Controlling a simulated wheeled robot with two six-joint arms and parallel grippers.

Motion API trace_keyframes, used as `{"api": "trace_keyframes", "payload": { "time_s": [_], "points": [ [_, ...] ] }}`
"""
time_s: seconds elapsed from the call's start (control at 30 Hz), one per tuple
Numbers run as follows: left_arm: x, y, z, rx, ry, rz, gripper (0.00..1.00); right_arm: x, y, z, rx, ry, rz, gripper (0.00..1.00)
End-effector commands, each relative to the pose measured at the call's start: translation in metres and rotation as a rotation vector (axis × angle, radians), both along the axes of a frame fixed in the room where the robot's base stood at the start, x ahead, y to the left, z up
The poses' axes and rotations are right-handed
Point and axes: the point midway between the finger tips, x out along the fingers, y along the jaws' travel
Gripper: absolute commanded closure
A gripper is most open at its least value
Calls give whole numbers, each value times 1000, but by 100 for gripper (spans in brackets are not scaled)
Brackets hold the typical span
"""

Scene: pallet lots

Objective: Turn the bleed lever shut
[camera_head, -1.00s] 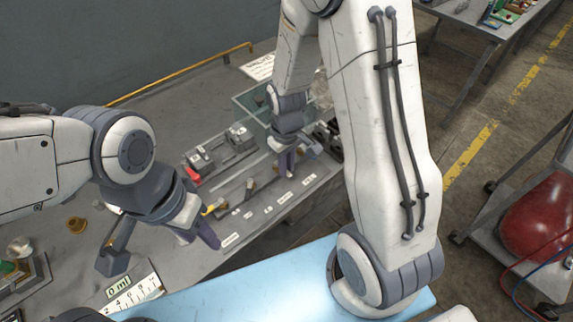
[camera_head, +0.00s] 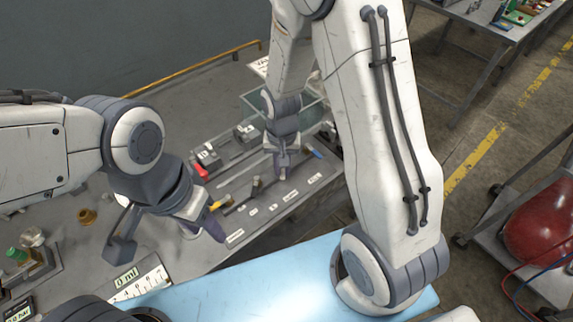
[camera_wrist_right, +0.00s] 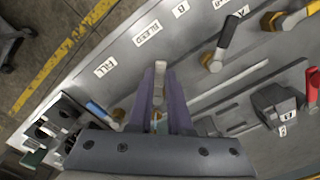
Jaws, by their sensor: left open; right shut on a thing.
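My right gripper (camera_head: 281,170) is down at the bench panel. In the right wrist view its two purple fingers (camera_wrist_right: 160,88) are shut on a narrow pale handle, which I take to be the bleed lever (camera_wrist_right: 160,76). The fingers sit beside the BLEED label (camera_wrist_right: 147,33), and the handle points toward it. The lever's base is mostly hidden by the gripper. In the head view the gripper covers the lever. My left gripper (camera_head: 168,238) is open and empty, above the bench's near left part.
A blue lever (camera_wrist_right: 98,110) stands beside the held one near the FILL label (camera_wrist_right: 105,67). On the other side are a black lever (camera_wrist_right: 228,32) and a yellow lever (camera_wrist_right: 292,18). A clear tank (camera_head: 256,100) stands behind my right gripper. A scale (camera_head: 138,284) lies at front left.

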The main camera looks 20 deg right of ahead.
Motion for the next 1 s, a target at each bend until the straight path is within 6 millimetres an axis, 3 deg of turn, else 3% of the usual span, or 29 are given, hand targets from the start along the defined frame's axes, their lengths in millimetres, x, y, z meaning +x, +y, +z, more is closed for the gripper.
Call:
{"api": "trace_keyframes", "payload": {
  "time_s": [0.6, 1.0],
  "points": [
    [0, 0, 10, 0, 0, 0, 53, 16, 19, 1, 2, -5, -570, 100],
    [0, 0, 13, 0, 0, 0, 53, 24, 23, 1, 2, -6, -808, 100]
  ]
}}
